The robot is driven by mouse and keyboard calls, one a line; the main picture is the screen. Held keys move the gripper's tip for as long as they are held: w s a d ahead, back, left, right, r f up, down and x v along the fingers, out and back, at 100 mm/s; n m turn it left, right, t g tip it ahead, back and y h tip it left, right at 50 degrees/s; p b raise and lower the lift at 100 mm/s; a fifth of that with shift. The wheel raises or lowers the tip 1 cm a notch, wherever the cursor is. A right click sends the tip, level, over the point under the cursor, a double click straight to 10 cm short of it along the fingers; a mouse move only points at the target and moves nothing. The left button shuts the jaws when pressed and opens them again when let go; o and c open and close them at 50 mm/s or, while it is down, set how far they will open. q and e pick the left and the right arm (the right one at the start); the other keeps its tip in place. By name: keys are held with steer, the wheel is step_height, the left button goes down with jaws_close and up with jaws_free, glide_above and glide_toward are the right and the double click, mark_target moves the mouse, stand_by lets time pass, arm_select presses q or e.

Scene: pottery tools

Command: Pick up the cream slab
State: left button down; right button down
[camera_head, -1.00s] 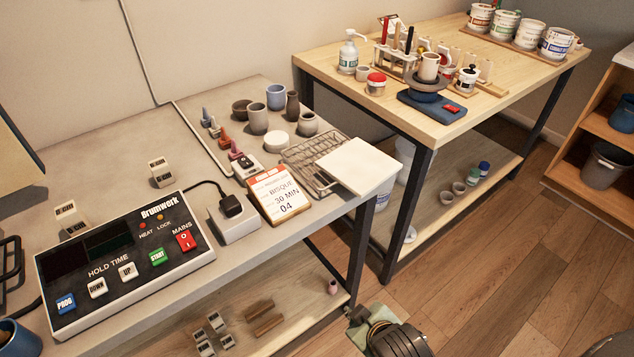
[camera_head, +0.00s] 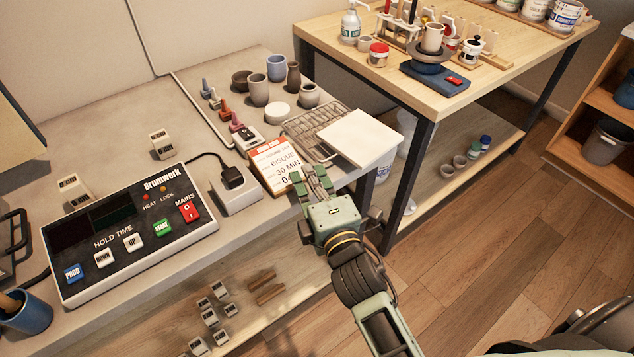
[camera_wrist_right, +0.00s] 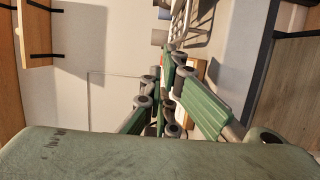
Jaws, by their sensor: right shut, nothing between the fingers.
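The cream slab (camera_head: 358,138) is a flat, pale square in the head view. It lies partly on the wire rack (camera_head: 312,122) and reaches out past the right edge of the grey bench. My right gripper (camera_head: 311,176) is just in front of the slab, to its lower left, close to the sign card. It is shut and empty, with its fingers pointing toward the bench. In the right wrist view the green fingers (camera_wrist_right: 165,100) show close together. I cannot make out the slab for sure there. My left gripper is not in view.
The sign card (camera_head: 272,165) stands left of the slab, partly behind my right fingers. A kiln controller (camera_head: 128,228) and grey plug box (camera_head: 236,190) are further left. Pots and a white disc (camera_head: 278,112) stand behind the rack. A wooden table (camera_head: 480,100) stands to the right.

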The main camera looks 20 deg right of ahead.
mark_target(326, 157)
steer(key=w, duration=0.4)
steer(key=shift+a, duration=0.15)
steer(key=d, duration=0.1)
steer(key=w+d+p, duration=0.1)
steer(key=d, duration=0.1)
steer(key=shift+w, duration=0.3)
steer(key=shift+w+d, duration=0.1)
steer(key=shift+d, duration=0.3)
steer(key=shift+w+d+r+p, duration=0.1)
steer(key=shift+w+d+p, duration=0.15)
steer(key=shift+d+p, duration=0.5)
steer(key=shift+w+d, duration=0.1)
steer(key=shift+d, duration=0.25)
steer(key=shift+f, duration=0.2)
